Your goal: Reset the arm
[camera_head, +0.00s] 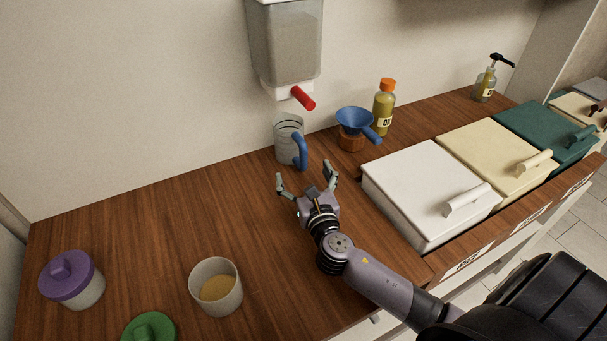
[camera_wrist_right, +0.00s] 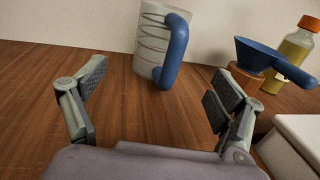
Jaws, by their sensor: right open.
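My right gripper (camera_head: 307,184) is open and empty above the wooden counter. It points toward a clear measuring cup with a blue handle (camera_head: 299,151), which stands upright under a wall dispenser. In the right wrist view, the two spread fingers (camera_wrist_right: 158,106) have bare counter between them. The cup (camera_wrist_right: 153,45) stands beyond the fingertips, apart from them. My right arm comes in from the lower right. My left gripper does not show.
The dispenser (camera_head: 285,45) has a red lever (camera_head: 303,97). A blue funnel (camera_head: 355,120) and an oil bottle (camera_head: 384,107) stand right of the cup. Lidded bins (camera_head: 420,185) line the right. A beige cup (camera_head: 217,285) and a purple-lidded jar (camera_head: 72,278) stand at front left.

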